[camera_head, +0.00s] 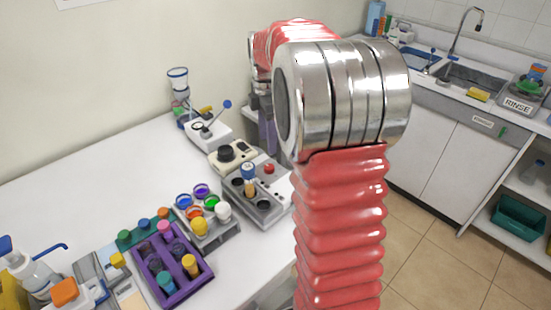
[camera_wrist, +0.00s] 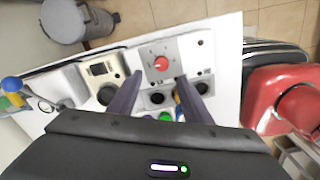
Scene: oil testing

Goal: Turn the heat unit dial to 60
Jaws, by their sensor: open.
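The heat unit (camera_wrist: 180,55) is a grey box with a red dial (camera_wrist: 160,63) on a pale face marked with a scale; the numbers are too small to read. My gripper (camera_wrist: 160,76) is open, its two dark fingers pointing at the unit, with the dial showing between and just beyond their tips. I see no contact with the dial. The head view also shows the heat unit (camera_head: 284,188) on the white bench, with the red dial (camera_head: 268,168) small on top. My arm's red sleeve and metal joint stand in front of that view's middle.
A beige device (camera_head: 233,156) with a black knob stands beside the heat unit. A rack of coloured-capped vials (camera_head: 207,232) and a purple tray (camera_head: 172,265) stand nearby. A bottle with a blue top (camera_head: 248,178) sits in a well of the unit.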

